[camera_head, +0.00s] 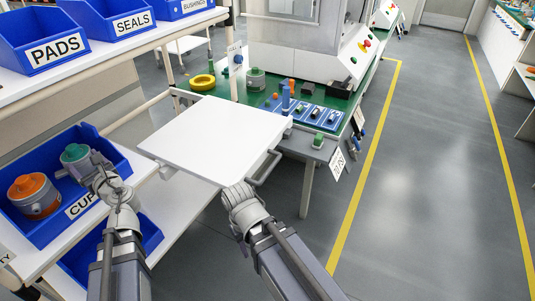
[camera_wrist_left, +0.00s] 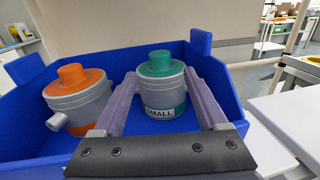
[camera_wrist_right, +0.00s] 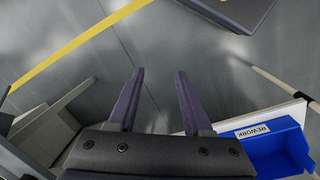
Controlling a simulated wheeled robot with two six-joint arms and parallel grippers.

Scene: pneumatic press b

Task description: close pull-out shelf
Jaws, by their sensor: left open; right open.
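The pull-out shelf (camera_head: 212,138) is a flat white board in the head view, extending out beside the green-topped bench. A grey bar handle (camera_head: 266,168) is on its right edge. My right arm's wrist is at the shelf's near corner, and the fingers are hidden in that view. In the right wrist view my right gripper (camera_wrist_right: 158,72) is open and empty above grey floor. My left gripper (camera_head: 82,168) is in the blue CUPS bin (camera_head: 118,150). In the left wrist view it is open (camera_wrist_left: 160,72), with its fingers on either side of a green-topped SMALL cup (camera_wrist_left: 162,88).
An orange-topped cup (camera_head: 34,195) stands in the same bin. Blue PADS (camera_head: 45,35) and SEALS (camera_head: 110,18) bins stand on the rack above. The bench holds a yellow ring (camera_head: 202,82) and a blue tray of parts. Open floor (camera_head: 430,170) lies to the right.

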